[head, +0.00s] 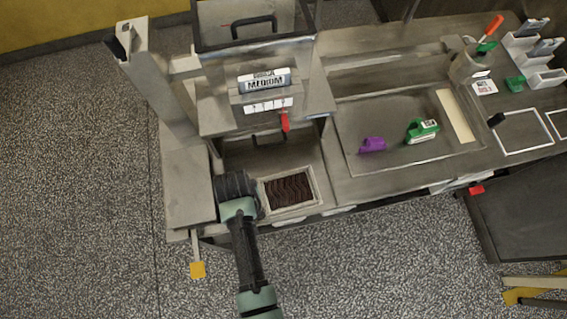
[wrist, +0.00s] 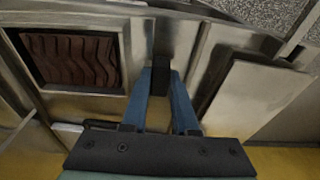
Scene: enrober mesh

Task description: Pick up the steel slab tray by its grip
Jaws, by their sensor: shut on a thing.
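The steel slab tray (head: 318,186) sits in the low bay at the front of the machine, with a dark brown rippled slab in it. It also shows at the upper left of the wrist view (wrist: 125,52). My gripper (head: 240,186) is at the tray's left side in the head view, where my wrist hides the contact. In the wrist view, my blue fingers (wrist: 160,74) are closed on the black grip (wrist: 159,84), beside the tray. I cannot tell whether the tray is lifted off its support.
A pale post and panel (head: 185,185) stand close on the left. The machine housing with the MEDIUM sign (head: 264,82) and a red lever (head: 285,122) rises behind the tray. A purple item (head: 372,145) and a green item (head: 422,130) lie on the counter to the right.

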